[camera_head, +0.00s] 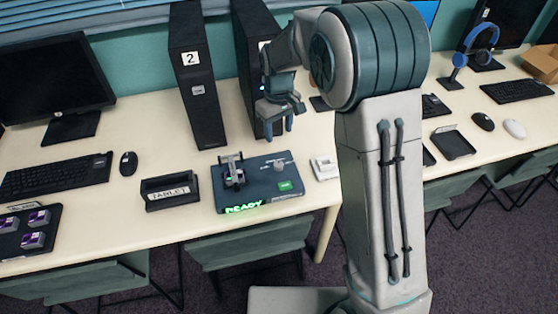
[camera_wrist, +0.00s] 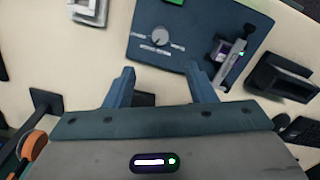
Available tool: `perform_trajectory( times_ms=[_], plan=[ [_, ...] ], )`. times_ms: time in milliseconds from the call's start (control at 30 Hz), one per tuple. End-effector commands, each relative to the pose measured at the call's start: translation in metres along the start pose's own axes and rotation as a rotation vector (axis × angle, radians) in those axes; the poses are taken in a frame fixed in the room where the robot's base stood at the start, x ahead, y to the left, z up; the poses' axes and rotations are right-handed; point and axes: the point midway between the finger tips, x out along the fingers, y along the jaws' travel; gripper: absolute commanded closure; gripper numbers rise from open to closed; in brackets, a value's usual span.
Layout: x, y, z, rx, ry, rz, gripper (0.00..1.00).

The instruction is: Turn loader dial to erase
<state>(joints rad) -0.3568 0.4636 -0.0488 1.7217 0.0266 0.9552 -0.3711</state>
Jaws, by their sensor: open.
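The loader (camera_head: 262,200) is a dark blue-grey box on the table, with a lit green READY sign on its front edge and a green button (camera_head: 285,186). Its dial (camera_head: 280,166) is a small grey knob at the back right of the top. A clamp-like part (camera_head: 234,172) with a purple piece stands on the loader's left side. My gripper (camera_head: 281,127) is above the table behind the loader, fingers pointing down, open and empty. It is apart from the dial.
A TABLET holder (camera_head: 170,191) stands left of the loader, and a small white device (camera_head: 325,167) right of it. Black computer towers (camera_head: 197,80) stand behind. A tray (camera_head: 30,232) with purple-topped pieces lies at the far left. Chairs (camera_head: 250,245) stand in front.

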Motion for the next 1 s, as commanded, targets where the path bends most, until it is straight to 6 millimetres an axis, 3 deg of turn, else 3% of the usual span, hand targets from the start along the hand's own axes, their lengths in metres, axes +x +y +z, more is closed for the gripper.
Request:
perform_trajectory(
  times_ms=[167, 700, 1000],
  plan=[
    [0.018, -0.001, -0.002, -0.005, -0.005, -0.001, 0.50],
    [0.121, -0.001, -0.001, -0.004, -0.004, -0.002, 0.50],
    [0.139, -0.001, -0.001, -0.004, -0.002, 0.000, 0.50]
  ],
)
